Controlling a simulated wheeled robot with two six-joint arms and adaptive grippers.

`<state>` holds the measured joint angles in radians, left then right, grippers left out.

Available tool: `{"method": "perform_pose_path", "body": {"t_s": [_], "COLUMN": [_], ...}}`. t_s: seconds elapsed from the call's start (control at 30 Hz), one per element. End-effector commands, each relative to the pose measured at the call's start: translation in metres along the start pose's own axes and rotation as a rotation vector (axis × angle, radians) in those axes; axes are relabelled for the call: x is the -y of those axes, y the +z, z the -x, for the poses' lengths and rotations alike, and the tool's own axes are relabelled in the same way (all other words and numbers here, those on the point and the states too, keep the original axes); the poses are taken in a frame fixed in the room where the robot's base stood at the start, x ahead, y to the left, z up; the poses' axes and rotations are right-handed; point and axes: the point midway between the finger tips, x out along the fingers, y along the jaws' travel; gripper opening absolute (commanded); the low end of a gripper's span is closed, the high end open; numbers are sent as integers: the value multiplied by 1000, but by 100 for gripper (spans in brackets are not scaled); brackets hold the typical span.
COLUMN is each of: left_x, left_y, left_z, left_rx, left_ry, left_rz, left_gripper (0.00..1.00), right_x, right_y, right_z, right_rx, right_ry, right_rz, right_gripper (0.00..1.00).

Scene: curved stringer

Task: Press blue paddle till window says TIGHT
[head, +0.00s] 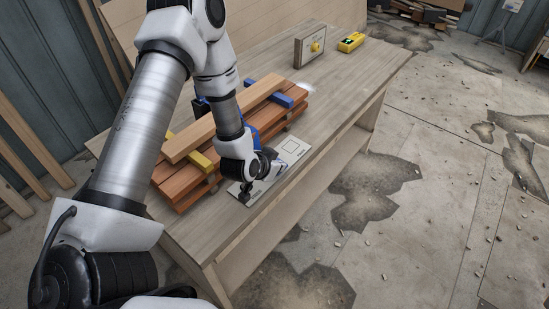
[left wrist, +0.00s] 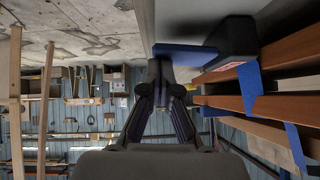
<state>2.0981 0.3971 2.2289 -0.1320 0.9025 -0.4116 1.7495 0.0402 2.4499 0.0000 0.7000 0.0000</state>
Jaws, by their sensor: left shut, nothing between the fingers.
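The blue paddle (left wrist: 185,54) sticks out from a dark box-like housing (left wrist: 237,40) in the left wrist view. A small red and white label (left wrist: 228,63) shows on the housing; I cannot read it or tell whether it is the window. My left gripper (left wrist: 163,68) is shut and empty, its fingertips at the paddle's near end. Whether they touch it, I cannot tell. In the head view my left gripper (head: 268,158) is low beside the board stack (head: 190,180), above a white plate (head: 290,152). My arm hides most of the blue part there. My right gripper is out of view.
Yellow (head: 200,161) and blue (head: 290,90) clamps or straps cross the stack. The bench (head: 345,85) is clear between.

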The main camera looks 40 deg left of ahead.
Motion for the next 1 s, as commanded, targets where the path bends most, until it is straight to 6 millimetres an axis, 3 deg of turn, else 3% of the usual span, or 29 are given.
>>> {"method": "perform_pose_path", "body": {"t_s": [0.5, 0.83, 1.0], "left_x": [2, 1, 2], "left_y": [-12, -12, -30], "left_z": [12, 12, 22], "left_rx": [2, 1, 0], "left_ry": [2, 2, 3], "left_rz": [4, 3, 2], "left_gripper": [0, 0, 0], "right_x": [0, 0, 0], "right_y": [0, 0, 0], "right_z": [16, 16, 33], "right_rx": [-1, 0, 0], "right_ry": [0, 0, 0], "right_rz": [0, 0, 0], "right_gripper": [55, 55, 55]}}
